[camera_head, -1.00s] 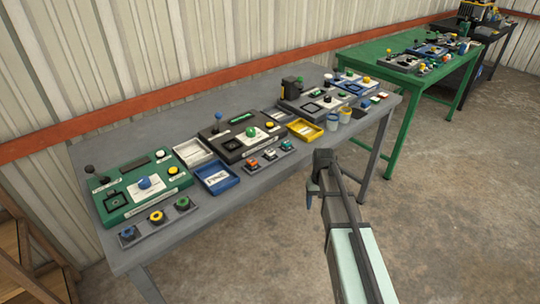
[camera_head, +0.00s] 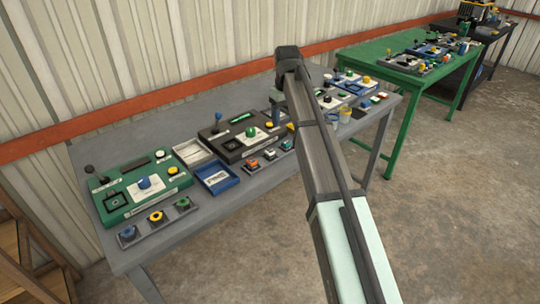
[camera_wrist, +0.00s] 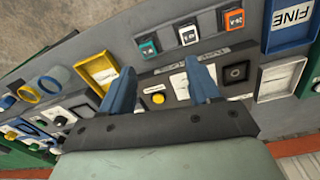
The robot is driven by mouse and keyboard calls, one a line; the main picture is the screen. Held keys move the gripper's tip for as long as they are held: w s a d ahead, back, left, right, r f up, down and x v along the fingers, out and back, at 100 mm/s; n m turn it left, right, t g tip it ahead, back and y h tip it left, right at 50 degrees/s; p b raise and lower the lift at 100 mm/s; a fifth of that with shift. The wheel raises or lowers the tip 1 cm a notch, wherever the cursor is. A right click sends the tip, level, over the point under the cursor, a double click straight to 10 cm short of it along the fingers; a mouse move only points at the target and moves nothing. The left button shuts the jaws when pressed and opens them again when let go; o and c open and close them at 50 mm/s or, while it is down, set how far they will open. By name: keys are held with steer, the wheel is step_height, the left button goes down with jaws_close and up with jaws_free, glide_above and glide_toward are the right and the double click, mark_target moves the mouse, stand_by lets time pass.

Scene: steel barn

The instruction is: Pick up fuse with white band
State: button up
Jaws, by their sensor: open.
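Three small fuses sit in a row on a grey rack at the table's front edge. In the wrist view, the fuse with the white band (camera_wrist: 187,34) is the middle one, between a teal one (camera_wrist: 148,46) and an orange one (camera_wrist: 233,19). The white-banded fuse also shows in the head view (camera_head: 270,155). My gripper (camera_wrist: 160,68) is open and empty, its two blue fingers apart. In the wrist view its fingertips lie below the row, over the black panel. In the head view my gripper (camera_head: 276,123) hangs above the table behind the fuses.
A blue tray marked FINE (camera_wrist: 269,49) lies beside the orange fuse, and a yellow tray (camera_wrist: 80,72) beside the teal one. The black panel (camera_head: 226,155) carries an upright lever (camera_head: 217,120). Blue and yellow rings (camera_wrist: 48,84) stand past the yellow tray.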

steer(key=a+n, duration=0.2)
steer(key=a, duration=0.3)
glide_above(270, 151)
steer(key=w, duration=0.1)
steer(key=shift+g, duration=0.3)
step_height(270, 151, down, 8)
steer(key=shift+f, duration=0.1)
steer(key=shift+s+f, duration=0.2)
steer(key=shift+f, duration=1.1)
steer(key=shift+s+f, duration=0.2)
steer(key=shift+f, duration=1.1)
steer(key=shift+c, duration=0.3)
steer(key=c, duration=1.1)
